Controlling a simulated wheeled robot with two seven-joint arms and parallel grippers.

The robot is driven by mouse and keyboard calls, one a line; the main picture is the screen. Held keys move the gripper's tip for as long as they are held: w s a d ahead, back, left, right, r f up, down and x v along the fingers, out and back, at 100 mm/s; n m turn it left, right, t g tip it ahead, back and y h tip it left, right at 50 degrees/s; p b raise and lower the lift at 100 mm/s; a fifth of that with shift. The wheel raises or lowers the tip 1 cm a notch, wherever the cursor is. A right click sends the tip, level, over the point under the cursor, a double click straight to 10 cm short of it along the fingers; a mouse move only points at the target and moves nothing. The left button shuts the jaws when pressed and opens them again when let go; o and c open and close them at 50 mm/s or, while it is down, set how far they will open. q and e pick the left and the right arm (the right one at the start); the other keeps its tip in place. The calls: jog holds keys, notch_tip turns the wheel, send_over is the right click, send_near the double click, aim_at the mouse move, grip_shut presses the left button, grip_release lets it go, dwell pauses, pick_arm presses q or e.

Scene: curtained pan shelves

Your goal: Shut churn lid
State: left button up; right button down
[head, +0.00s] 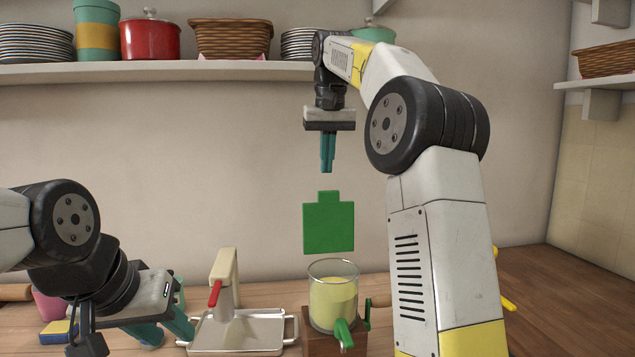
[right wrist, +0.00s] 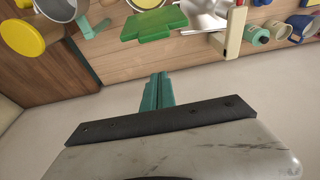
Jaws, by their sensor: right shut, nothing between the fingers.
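The churn is a clear glass jar (head: 333,292) with pale yellow contents on a brown wooden base (head: 320,343), with a green crank handle (head: 343,334) at its front. The green churn lid (head: 328,224) stands upright and open above the jar's back rim, its tab upward. It also shows in the right wrist view (right wrist: 153,25). My right gripper (head: 327,168) is shut and empty, pointing down a little above the lid's tab, apart from it. My left gripper (head: 168,333) is low at the left, fingers apart and empty, away from the churn.
A metal tray (head: 290,334) with a cream, red-handled device (head: 224,280) stands left of the churn. A blue and yellow sponge (head: 58,331) lies at far left. A shelf (head: 150,72) above holds plates, a red pot (head: 150,38) and a basket (head: 231,38).

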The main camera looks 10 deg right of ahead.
jog(key=shift+s+f, duration=0.7)
jog(key=shift+f, duration=0.35)
jog(key=shift+s+f, duration=0.7)
jog(key=shift+f, duration=0.35)
jog(key=shift+s, duration=0.1)
